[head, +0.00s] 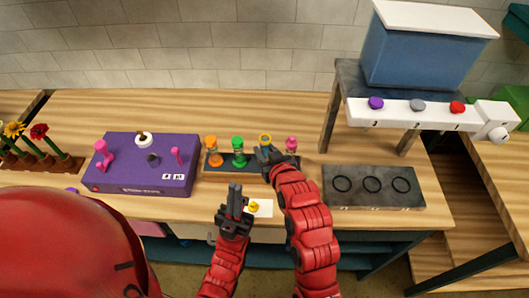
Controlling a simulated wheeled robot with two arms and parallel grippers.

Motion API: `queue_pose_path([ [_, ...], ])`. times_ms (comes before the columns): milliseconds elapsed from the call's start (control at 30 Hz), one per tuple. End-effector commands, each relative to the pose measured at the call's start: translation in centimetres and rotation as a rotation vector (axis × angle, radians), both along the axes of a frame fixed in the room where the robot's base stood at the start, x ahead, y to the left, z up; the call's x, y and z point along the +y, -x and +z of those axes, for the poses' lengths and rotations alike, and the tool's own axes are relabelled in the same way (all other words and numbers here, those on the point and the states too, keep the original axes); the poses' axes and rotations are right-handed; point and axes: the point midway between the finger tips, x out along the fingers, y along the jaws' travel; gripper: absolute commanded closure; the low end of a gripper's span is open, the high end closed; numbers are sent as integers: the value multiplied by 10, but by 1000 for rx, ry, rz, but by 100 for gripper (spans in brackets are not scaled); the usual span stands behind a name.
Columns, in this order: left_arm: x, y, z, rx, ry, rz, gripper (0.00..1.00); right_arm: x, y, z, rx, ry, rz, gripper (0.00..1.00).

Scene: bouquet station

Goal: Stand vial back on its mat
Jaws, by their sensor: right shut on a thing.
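A vial with a yellow ring-shaped top (265,138) stands out above my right gripper (267,155), which is shut on it. The gripper hides most of the vial's body, so I cannot tell whether its base touches the dark mat (217,172) behind. On that mat are an orange vial (212,151), a green vial (238,151) and a pink-topped vial (291,145). A white card with a yellow mark (266,207) lies nearer the front edge. My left gripper (235,187) is just left of the card, with nothing visible in it; its finger gap is unclear.
A purple box with pink knobs (145,178) stands left. A dark plate with several rings (372,203) lies right, below a raised stand with a blue bin (415,55) and a white button bar (395,113). Flowers in a rack (38,158) are far left.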

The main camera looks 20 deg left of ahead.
Motion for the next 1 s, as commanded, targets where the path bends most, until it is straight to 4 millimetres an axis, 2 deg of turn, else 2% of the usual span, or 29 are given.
queue_pose_path([
  [267,0,0,8,0,0,0,100,8,-16,1,-1,-2,0,100],
  [500,0,0,32,0,0,0,100,7,-14,-31,3,1,1,100],
  [867,0,0,27,0,0,0,100,7,-15,-39,-3,-3,0,100],
  [900,0,0,26,0,0,0,100,7,-15,-40,-2,-3,0,61],
  [1000,0,0,28,0,0,0,100,7,-15,-39,-2,-3,0,43],
])
